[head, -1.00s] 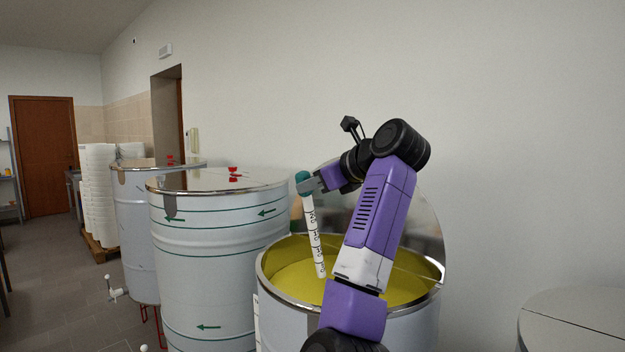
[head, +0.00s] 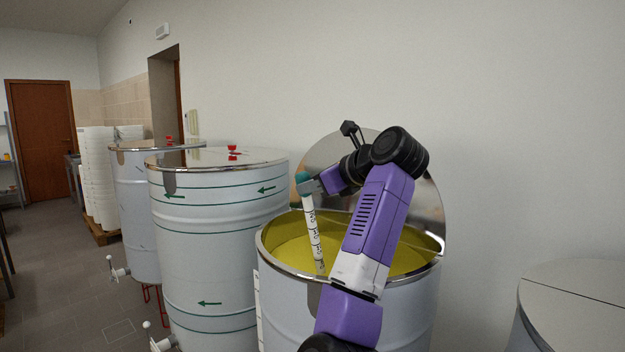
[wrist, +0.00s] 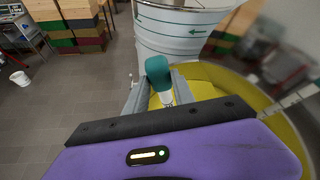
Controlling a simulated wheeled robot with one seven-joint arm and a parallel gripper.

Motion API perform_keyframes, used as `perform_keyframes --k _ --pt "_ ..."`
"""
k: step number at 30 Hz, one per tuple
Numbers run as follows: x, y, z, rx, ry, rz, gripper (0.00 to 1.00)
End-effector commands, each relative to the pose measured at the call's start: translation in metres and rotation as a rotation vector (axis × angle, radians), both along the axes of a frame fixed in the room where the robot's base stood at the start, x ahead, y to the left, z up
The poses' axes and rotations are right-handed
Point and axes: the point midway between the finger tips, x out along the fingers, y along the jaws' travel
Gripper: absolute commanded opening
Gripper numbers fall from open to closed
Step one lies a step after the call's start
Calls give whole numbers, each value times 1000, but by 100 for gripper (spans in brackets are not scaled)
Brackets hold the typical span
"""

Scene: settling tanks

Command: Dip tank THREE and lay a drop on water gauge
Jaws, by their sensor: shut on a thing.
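An open steel tank (head: 272,258) with yellow liquid (head: 290,253) stands in front of me, its round lid (head: 322,157) raised behind it. My gripper (head: 306,186) is shut on the teal top of a white dipstick with dark marks (head: 314,232). The stick hangs almost upright over the tank opening, its lower end at or near the liquid; I cannot tell if it touches. In the wrist view, the teal knob (wrist: 158,72) sits between my fingers, with the yellow liquid (wrist: 215,85) beyond. I cannot make out a water gauge or a tank number.
A closed steel tank (head: 220,215) with green bands and arrows stands close on the left, another tank (head: 138,220) behind it. A grey lid top (head: 580,285) is at lower right. White stacked tubs (head: 98,180) stand farther back. Floor at left is open.

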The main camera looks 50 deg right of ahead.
Motion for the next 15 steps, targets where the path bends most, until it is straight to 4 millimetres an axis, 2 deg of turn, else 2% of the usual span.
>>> perform_keyframes --k 15 --pt "0 0 -38 1 0 0 0"
